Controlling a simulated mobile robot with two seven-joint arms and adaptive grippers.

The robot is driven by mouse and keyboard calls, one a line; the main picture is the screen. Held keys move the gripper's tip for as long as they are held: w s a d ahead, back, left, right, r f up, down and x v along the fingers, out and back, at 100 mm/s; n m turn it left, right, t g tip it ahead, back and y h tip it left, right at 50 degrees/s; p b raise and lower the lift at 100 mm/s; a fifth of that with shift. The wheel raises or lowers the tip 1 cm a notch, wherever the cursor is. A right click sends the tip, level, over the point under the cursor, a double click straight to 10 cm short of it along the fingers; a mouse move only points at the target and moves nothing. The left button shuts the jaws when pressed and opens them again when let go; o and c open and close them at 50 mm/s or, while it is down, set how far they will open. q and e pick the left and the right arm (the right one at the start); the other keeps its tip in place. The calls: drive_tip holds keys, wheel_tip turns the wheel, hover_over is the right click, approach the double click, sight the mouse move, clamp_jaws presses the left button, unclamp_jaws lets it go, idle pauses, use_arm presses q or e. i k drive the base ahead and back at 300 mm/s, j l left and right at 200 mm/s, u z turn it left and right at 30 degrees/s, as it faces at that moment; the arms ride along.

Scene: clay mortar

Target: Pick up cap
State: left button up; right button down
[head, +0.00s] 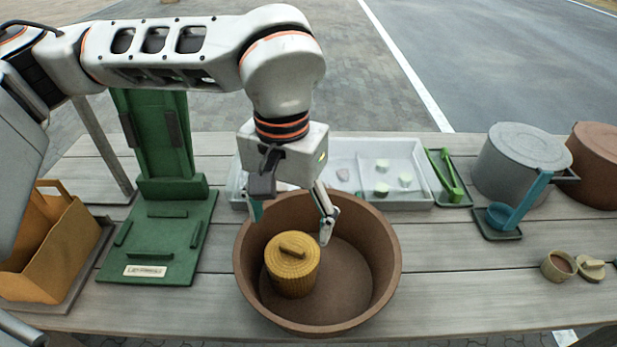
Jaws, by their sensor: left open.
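A yellow ribbed pot (292,280) stands upright inside a wide brown clay bowl (391,245), left of the bowl's middle. Its round cap (291,252) has a bar handle on top and sits on the pot. My left gripper (291,222) is open and empty, pointing down over the back of the bowl, above and behind the cap and apart from it. One finger is near the bowl's back rim. A second small tan cap (591,268) with a bar handle lies on the table at the far right. My right gripper is not seen.
A small cup (558,266) is beside the tan cap. A white tray (420,198) with small pieces, green tongs (452,180), a blue ladle (510,214) and a grey pot (508,170) are behind. A green stand (160,235) and orange carrier (50,245) are left.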

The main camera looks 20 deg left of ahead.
sight(591, 269)
drive_tip(key=k, duration=1)
